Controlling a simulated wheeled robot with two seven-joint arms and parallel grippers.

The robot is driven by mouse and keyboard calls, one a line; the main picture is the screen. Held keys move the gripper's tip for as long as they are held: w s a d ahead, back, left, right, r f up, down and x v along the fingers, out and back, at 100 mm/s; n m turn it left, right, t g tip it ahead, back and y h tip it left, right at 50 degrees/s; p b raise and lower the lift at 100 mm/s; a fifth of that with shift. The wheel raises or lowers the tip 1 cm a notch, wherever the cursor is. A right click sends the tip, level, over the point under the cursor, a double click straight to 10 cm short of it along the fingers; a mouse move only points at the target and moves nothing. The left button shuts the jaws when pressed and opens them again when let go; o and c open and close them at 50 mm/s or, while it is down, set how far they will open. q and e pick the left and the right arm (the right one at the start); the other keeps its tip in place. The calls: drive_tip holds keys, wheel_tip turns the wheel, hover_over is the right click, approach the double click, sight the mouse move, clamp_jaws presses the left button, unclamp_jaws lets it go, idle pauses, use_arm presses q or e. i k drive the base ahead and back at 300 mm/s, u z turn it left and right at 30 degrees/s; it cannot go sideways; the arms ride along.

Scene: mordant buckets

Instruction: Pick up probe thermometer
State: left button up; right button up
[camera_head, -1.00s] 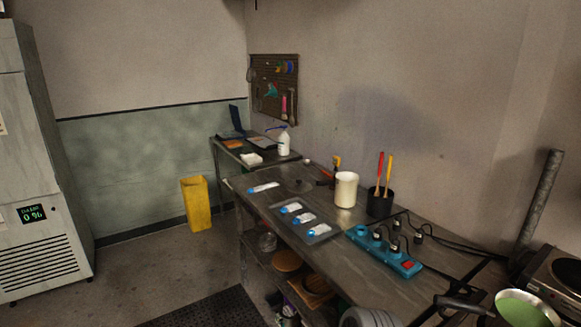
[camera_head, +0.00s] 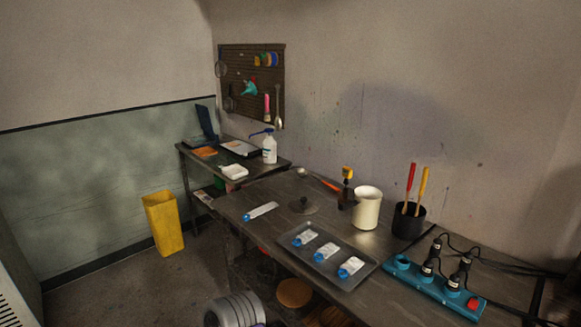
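I cannot clearly single out a probe thermometer. A slim white-and-blue item (camera_head: 261,211) lies loose on the left part of the metal table (camera_head: 240,199); it is too small to tell whether it is a thermometer. A small upright thing with a yellow head and dark lower part (camera_head: 347,174) stands just left of the white pot (camera_head: 367,208); it is also too small to identify. Neither of my grippers shows in the head view, so nothing is seen held.
A dark tray (camera_head: 345,284) with three blue-and-white items lies at the table's front. A black holder (camera_head: 408,222) with red and yellow handles and a blue power strip (camera_head: 430,287) with plugs and cables stand right. A yellow bin (camera_head: 163,222) stands on the floor left.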

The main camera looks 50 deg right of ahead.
sight(347, 172)
drive_tip(key=z, duration=0.45)
drive_tip(key=i, duration=1.5)
drive_tip(key=z, duration=1.15)
